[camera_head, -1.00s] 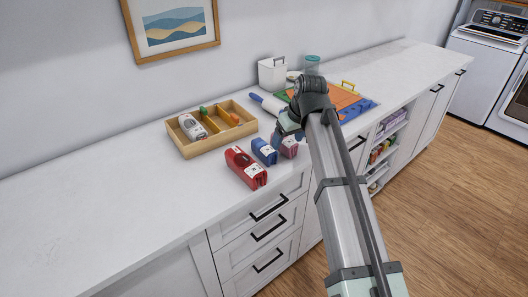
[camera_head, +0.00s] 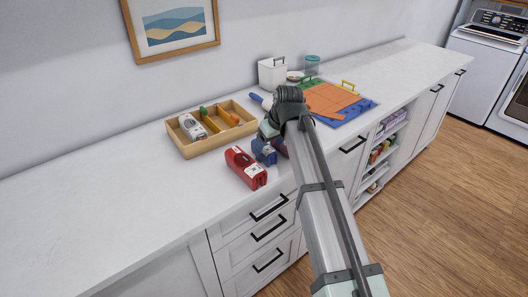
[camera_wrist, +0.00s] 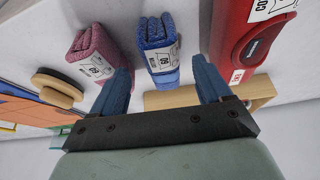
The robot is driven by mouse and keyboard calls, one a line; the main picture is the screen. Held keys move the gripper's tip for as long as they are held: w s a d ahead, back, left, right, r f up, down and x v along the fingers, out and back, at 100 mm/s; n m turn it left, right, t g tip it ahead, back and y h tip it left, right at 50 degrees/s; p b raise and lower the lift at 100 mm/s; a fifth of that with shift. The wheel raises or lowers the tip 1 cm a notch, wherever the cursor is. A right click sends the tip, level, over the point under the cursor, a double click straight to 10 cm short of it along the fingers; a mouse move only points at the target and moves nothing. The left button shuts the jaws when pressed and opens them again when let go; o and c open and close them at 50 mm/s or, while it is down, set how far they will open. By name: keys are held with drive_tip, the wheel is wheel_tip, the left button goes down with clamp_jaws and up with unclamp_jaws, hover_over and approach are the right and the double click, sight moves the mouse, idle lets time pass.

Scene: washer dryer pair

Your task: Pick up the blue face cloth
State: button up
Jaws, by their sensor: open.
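The blue face cloth (camera_head: 262,152) is a folded bundle with a white label, on the white counter between a red labelled item (camera_head: 246,167) and a mauve folded cloth (camera_head: 282,148). In the wrist view the blue cloth (camera_wrist: 158,45) lies ahead, between the lines of my two fingers. The mauve cloth (camera_wrist: 94,55) is at its left and the red item (camera_wrist: 245,40) at its right. My gripper (camera_wrist: 163,68) is open and empty, with one finger on each side of the blue cloth's line. In the head view my gripper (camera_head: 268,132) is above the cloth, its fingertips partly hidden; contact cannot be told.
A wooden divided tray (camera_head: 178,146) with several items stands behind at the left. The counter's left part is clear.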

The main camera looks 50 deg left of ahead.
sight(266, 146)
drive_tip(key=shift+a+x, duration=0.15)
drive_tip(key=shift+x, duration=1.15)
drive_tip(key=shift+a+x, duration=0.15)
drive_tip(key=shift+x, duration=1.15)
drive_tip(key=shift+r, duration=0.1)
drive_tip(key=shift+s, duration=0.1)
drive_tip(key=shift+c, duration=0.4)
drive_tip(key=c, duration=1)
drive_tip(key=shift+o, duration=0.2)
